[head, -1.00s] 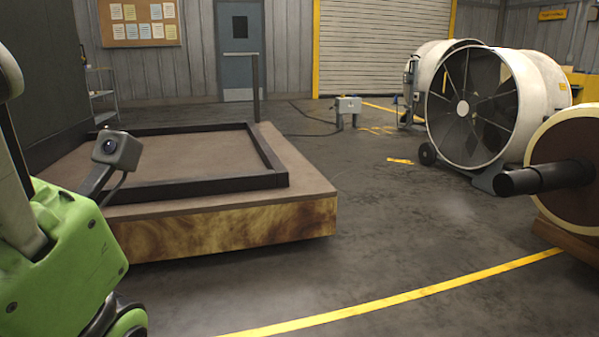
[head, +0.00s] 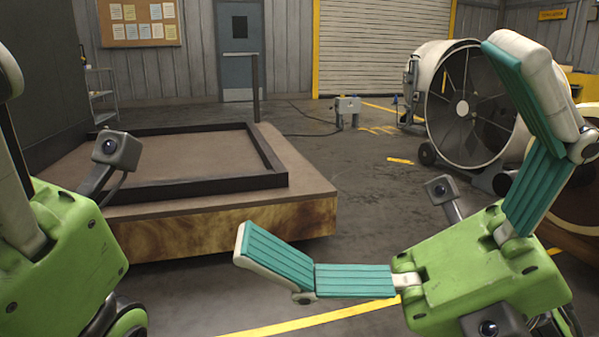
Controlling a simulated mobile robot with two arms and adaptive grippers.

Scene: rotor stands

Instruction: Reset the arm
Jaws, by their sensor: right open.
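My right gripper (head: 365,140) is in the right half of the head view, a green body with two white fingers lined with teal ribbed pads. Its fingers are spread wide, one reaching left and one reaching up, with nothing between them. It is in the air in front of the floor and partly covers the drum fan and the reel. My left gripper (head: 62,245) shows only in part at the left edge, as a green body with a small camera and a piece of white finger. Its fingertips are cut off, so its opening cannot be seen.
A low platform (head: 220,218) with a dark raised frame stands at centre left. A large white drum fan (head: 455,140) stands at the right, and a wooden-rimmed reel is mostly hidden behind my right gripper.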

